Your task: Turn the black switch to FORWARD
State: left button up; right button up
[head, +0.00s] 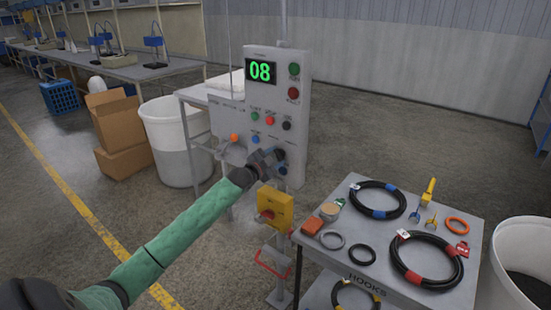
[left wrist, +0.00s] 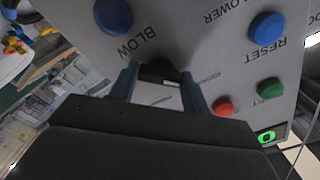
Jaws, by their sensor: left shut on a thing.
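The black switch (left wrist: 158,70) is on the grey control panel (head: 230,118), between the fingers of my left gripper (left wrist: 155,88) in the left wrist view. My left gripper also shows in the head view (head: 274,159), where its green-sleeved arm reaches in from the left to the panel's lower right. It is shut on the switch. The fingers and palm hide part of the knob, so I cannot tell which way its pointer faces. Small lettering beside the switch in the wrist view is upside down and too small to read surely. My right gripper is not in view.
A green display (head: 261,72) reads 08. Blue buttons (left wrist: 114,15) and a red button (left wrist: 222,106) sit close around the fingers. A yellow box with a red knob (head: 273,208) is below. A cart (head: 330,262) with hoses stands at right.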

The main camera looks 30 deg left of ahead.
pick_arm(q)
jog(key=shift+f, duration=0.1)
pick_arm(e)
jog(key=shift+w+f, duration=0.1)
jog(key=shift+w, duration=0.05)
pick_arm(q)
jog(key=shift+m+b, duration=0.3)
jog(key=shift+o, duration=0.2)
jog(key=m+b, duration=0.3)
jog(key=m, duration=0.2)
jog(key=shift+m+b, duration=0.55)
jog(key=shift+m, duration=1.05)
jog(key=shift+c, duration=0.2)
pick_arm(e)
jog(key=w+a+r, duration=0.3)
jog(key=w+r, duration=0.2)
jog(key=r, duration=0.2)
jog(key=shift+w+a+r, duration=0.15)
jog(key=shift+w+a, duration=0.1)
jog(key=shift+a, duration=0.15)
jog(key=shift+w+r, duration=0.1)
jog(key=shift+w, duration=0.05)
pick_arm(q)
jog(key=o, duration=1)
